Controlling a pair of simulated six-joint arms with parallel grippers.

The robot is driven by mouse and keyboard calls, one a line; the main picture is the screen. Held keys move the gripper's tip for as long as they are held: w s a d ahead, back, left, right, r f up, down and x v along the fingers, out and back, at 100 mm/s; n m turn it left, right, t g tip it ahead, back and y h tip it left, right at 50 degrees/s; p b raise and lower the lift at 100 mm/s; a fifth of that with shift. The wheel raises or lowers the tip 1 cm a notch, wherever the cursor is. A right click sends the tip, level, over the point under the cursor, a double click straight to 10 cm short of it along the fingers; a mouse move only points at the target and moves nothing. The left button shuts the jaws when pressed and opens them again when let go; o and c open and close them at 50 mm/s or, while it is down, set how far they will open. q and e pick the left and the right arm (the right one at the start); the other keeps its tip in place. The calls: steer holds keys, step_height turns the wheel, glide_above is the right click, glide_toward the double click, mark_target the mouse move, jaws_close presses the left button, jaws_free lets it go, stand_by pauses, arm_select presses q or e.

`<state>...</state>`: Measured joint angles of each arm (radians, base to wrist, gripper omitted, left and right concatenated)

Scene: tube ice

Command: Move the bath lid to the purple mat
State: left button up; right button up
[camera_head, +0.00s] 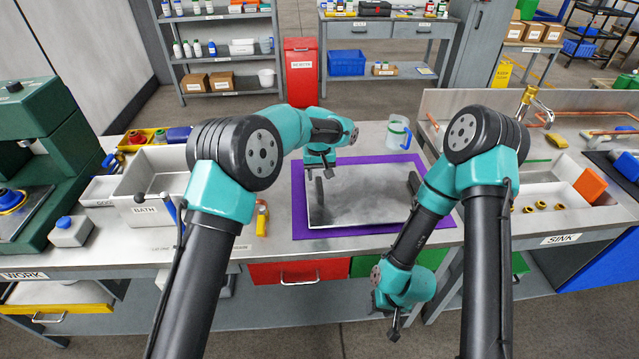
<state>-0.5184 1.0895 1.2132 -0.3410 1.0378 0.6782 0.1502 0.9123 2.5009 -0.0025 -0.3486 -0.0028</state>
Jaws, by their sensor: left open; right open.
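The grey metal bath lid (365,195) lies flat on the purple mat (300,190), whose border shows around it. The white bath (150,217), labelled BATH, stands at the left with its top uncovered. My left gripper (319,172) is open at the lid's upper left part and hides some of it. I cannot tell whether it touches the lid. My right gripper (393,332) is open and empty, low in front of the bench, away from the lid. My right arm covers the area at the mat's right edge.
A clear jug (398,133) stands behind the mat. The sink (535,190), with an orange block (590,185), is at the right. A green press (50,140) stands at the far left.

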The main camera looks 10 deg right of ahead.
arm_select(q)
step_height(320, 180, up, 6)
stand_by(0.8)
